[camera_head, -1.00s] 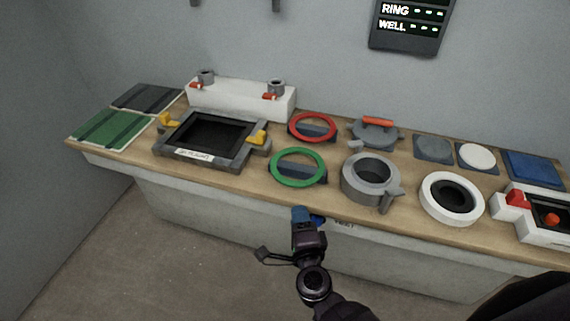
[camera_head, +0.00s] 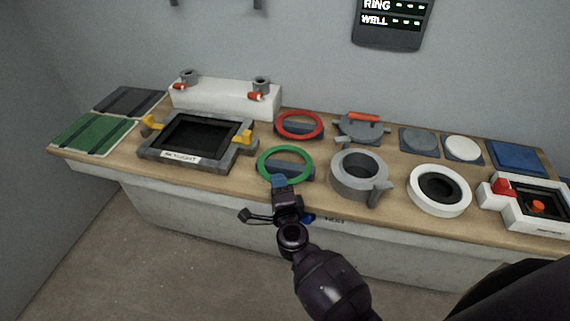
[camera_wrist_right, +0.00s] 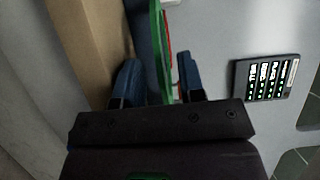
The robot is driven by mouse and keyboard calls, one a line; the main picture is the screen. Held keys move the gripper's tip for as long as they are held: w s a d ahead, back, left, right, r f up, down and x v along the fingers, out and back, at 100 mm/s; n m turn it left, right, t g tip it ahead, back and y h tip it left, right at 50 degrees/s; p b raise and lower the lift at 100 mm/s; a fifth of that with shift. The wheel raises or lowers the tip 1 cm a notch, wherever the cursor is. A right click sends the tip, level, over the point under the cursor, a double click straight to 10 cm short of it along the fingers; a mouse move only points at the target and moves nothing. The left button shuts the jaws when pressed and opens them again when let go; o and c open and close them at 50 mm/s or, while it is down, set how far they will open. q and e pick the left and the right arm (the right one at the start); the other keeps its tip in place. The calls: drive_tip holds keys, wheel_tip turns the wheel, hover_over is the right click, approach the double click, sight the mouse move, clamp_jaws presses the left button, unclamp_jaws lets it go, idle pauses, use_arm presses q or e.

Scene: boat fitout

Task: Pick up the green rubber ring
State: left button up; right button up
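The green rubber ring (camera_head: 285,149) leans on a dark slotted block (camera_head: 293,168) near the front edge of the bench. My right gripper (camera_head: 281,181) is at the ring's near rim, its blue fingers overlapping that rim in the head view. In the right wrist view, the green ring (camera_wrist_right: 158,45) shows nearly edge-on between the two spread blue fingers of the right gripper (camera_wrist_right: 161,80). A gap shows on the right side; contact on the left side cannot be told. My left gripper is in no view.
The red ring (camera_head: 298,124) stands just behind the green one. The grey round housing (camera_head: 358,176) is close on the right, and the framed skylight (camera_head: 196,159) on the left. A white ring (camera_head: 439,190) lies farther right. Free floor lies before the bench.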

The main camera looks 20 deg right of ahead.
drive_tip(key=shift+w, duration=0.1)
clamp_jaws()
idle(0.3)
